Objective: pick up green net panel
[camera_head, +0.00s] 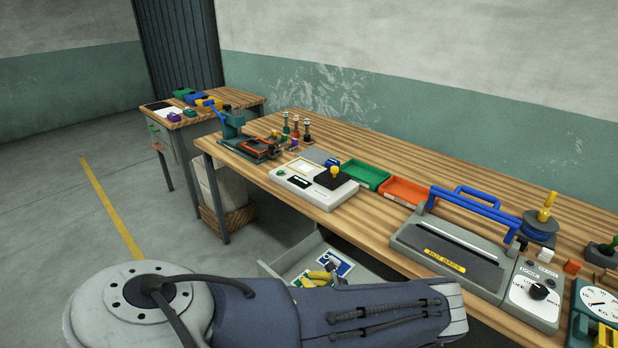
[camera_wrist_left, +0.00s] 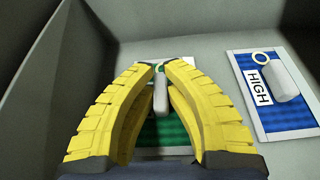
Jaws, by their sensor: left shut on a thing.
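The green net panel (camera_wrist_left: 168,132) lies low in a grey drawer, with a white edge and a grey tab (camera_wrist_left: 160,96) standing up from it. My left gripper (camera_wrist_left: 160,70) has yellow fingers closed around this tab, and they hide much of the panel. In the head view the left gripper (camera_head: 322,276) is small, down in the open drawer (camera_head: 285,265) under the bench. My right gripper is in neither view.
A blue net panel (camera_wrist_left: 282,105) with a "HIGH" label and its own grey tab lies to the right in the drawer. The drawer walls rise close around. The bench (camera_head: 375,215) above carries a heat sealer (camera_head: 455,250), a green tray (camera_head: 365,174) and an orange tray (camera_head: 408,192).

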